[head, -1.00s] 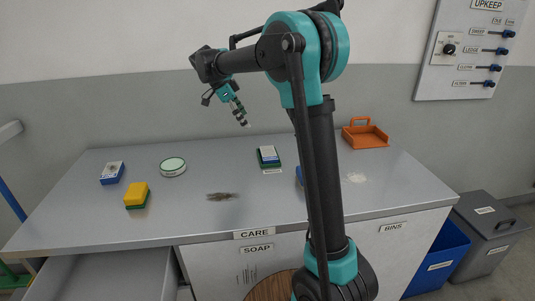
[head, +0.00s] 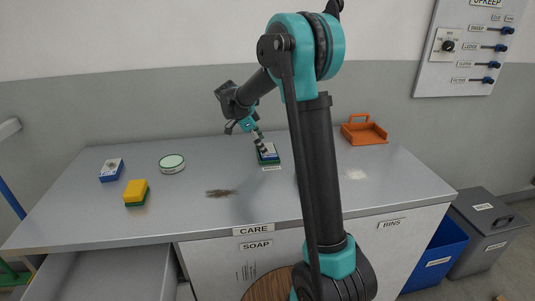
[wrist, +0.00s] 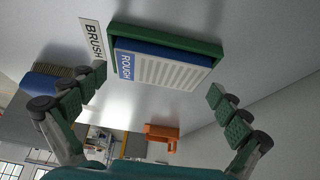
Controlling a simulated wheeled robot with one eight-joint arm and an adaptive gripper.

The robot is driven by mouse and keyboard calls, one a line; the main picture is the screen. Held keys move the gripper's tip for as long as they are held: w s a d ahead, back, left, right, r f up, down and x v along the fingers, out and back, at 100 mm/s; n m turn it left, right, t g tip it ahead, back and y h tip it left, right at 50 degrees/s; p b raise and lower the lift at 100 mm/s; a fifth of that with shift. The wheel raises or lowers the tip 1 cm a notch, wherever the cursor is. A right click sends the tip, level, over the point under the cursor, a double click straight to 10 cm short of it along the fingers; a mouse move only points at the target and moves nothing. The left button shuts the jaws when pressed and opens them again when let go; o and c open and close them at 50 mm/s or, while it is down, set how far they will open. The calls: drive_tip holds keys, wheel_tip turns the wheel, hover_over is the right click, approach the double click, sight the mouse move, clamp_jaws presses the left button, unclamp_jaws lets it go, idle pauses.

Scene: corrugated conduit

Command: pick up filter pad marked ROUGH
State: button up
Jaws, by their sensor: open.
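The filter pad marked ROUGH (wrist: 165,68) fills the upper middle of the wrist view, a pale ribbed face with a blue labelled edge. It sits in a green tray (wrist: 195,43). In the head view the pad (head: 267,150) is at the back middle of the counter, partly covered by my gripper. My gripper (wrist: 162,108) is open, its two green-padded fingers apart on either side below the pad in the wrist view. In the head view my gripper (head: 261,145) is over the pad, angled down. I see nothing between the fingers, and I cannot tell the exact gap to the pad.
A BRUSH label (wrist: 93,40) and a blue bristled brush (wrist: 45,80) lie beside the pad. An orange tray (head: 364,133) stands at the back right. A yellow-green sponge (head: 136,193), a round tin (head: 172,164) and a blue-white box (head: 111,170) are on the left.

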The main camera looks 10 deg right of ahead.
drive_tip(key=shift+x, duration=0.8)
drive_tip(key=shift+c, duration=0.2)
drive_tip(key=c, duration=0.8)
drive_tip(key=shift+r, duration=0.2)
